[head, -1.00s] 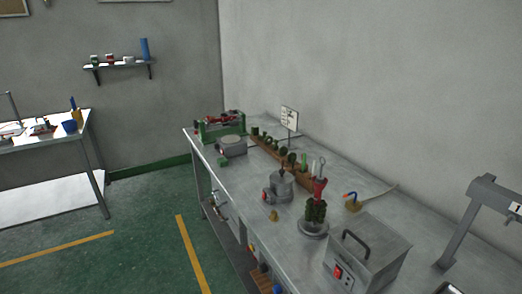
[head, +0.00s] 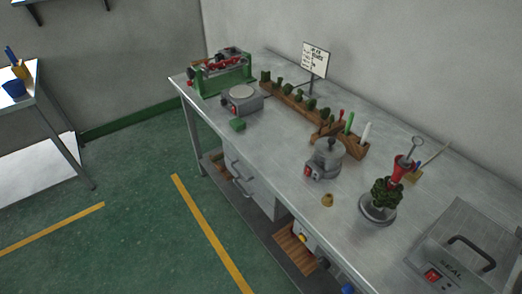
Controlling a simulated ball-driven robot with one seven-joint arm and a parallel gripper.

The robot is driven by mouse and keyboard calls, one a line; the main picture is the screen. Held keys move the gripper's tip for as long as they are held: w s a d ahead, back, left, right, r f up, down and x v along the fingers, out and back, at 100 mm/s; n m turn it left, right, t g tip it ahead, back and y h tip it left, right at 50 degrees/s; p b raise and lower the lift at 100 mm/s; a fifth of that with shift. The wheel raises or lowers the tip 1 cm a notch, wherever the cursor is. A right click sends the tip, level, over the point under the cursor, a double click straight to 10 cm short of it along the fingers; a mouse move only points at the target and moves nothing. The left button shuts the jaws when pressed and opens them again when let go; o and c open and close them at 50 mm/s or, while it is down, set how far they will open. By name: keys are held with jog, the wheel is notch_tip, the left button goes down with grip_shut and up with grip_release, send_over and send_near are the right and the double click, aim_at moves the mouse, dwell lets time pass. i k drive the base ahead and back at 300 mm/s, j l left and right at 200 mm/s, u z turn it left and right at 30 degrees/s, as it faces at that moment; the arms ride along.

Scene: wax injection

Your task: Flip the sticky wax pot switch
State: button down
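A small grey pot (head: 327,157) with a dark knobbed lid stands upright near the middle of the metal workbench. It looks like the sticky wax pot, though I can read no label on it. A small red switch (head: 308,171) sits on the low front of its base, facing the bench's front edge. The switch is too small to tell which way it is set. My gripper is not in view, and nothing is touching the pot.
The metal bench (head: 290,125) runs diagonally. A grey device with a round plate (head: 242,93) and a green-framed machine (head: 221,72) stand farther back. A brass piece (head: 327,200), a green wax tree on a round base (head: 377,212) and a handled box (head: 463,262) are nearer. Green floor (head: 150,165) lies left.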

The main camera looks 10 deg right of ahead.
aim_at(308, 171)
jog(key=i+j, duration=0.25)
jog(key=i, duration=0.15)
jog(key=i+j+u, duration=0.15)
jog(key=i, duration=0.25)
